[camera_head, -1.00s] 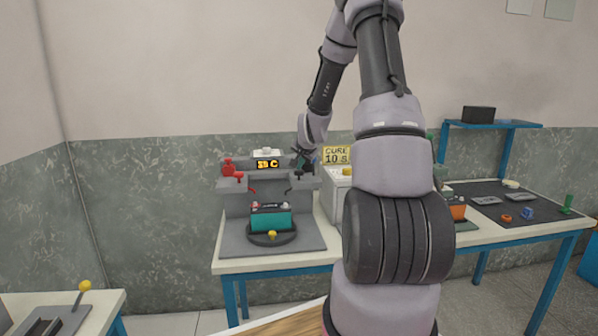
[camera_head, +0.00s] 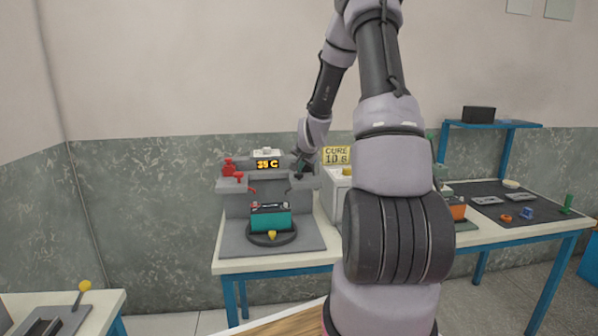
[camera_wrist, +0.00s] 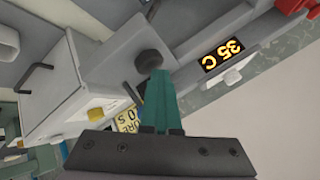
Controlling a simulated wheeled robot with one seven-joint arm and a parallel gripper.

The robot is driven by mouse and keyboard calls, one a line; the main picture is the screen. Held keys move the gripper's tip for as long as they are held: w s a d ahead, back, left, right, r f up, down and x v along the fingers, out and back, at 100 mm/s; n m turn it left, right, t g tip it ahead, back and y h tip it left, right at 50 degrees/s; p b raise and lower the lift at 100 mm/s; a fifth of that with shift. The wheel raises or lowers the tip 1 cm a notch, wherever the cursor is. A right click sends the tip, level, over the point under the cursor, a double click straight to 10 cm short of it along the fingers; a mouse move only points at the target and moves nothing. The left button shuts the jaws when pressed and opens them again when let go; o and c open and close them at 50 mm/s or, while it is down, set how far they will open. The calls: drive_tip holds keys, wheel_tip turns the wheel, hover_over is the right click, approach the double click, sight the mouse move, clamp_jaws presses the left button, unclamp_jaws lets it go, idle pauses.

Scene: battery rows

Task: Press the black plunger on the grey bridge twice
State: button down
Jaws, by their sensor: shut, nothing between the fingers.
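The grey bridge (camera_head: 268,184) stands on the left work table, with a teal battery (camera_head: 270,220) beneath it on a round dark plate. The black plunger (camera_head: 298,176) is on the bridge's right side. It shows in the wrist view as a dark knob (camera_wrist: 149,63). My gripper (camera_head: 303,167) is shut and empty, right above the plunger. In the wrist view its teal fingertips (camera_wrist: 157,74) overlap the knob's edge; I cannot tell whether they touch it.
A red plunger (camera_head: 238,176) is on the bridge's left side. An orange display (camera_head: 267,164) reads 35 C. A pale box (camera_head: 335,188) with a yellow "CURE 10 S" sign (camera_head: 336,155) stands close on the right. The right table holds small parts.

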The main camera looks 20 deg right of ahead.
sight(299, 175)
idle(0.4)
drive_tip(key=shift+r, duration=1.35)
drive_tip(key=shift+r, duration=0.1)
drive_tip(key=shift+r, duration=2.4)
drive_tip(key=shift+r, duration=1.95)
